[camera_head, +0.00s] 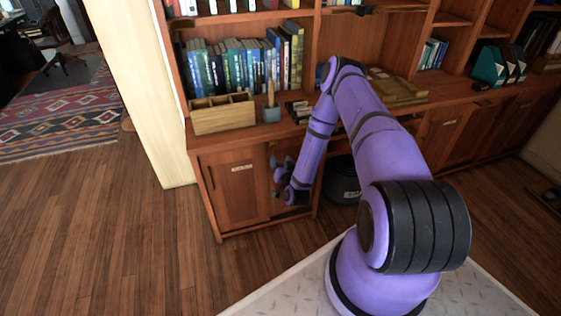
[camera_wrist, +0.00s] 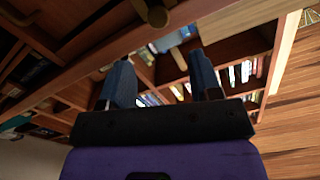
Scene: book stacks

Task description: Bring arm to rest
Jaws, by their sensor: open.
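My purple arm reaches out to the bookcase, bends at a raised elbow, and its forearm hangs down in front of the lower cabinet. My gripper (camera_head: 282,172) is at the low end of the forearm, close to the cabinet front, and is small and partly hidden there. In the wrist view my gripper (camera_wrist: 162,76) shows two blue-grey fingers spread apart with nothing between them. I cannot tell from the head view whether it touches the cabinet.
The bookcase (camera_head: 228,160) holds rows of books (camera_head: 240,66). A wooden organizer (camera_head: 222,116) and a blue pencil cup (camera_head: 271,114) stand on its ledge near my forearm. A dark round bin (camera_head: 343,183) is beside the forearm. The wooden floor (camera_head: 110,230) at left is clear.

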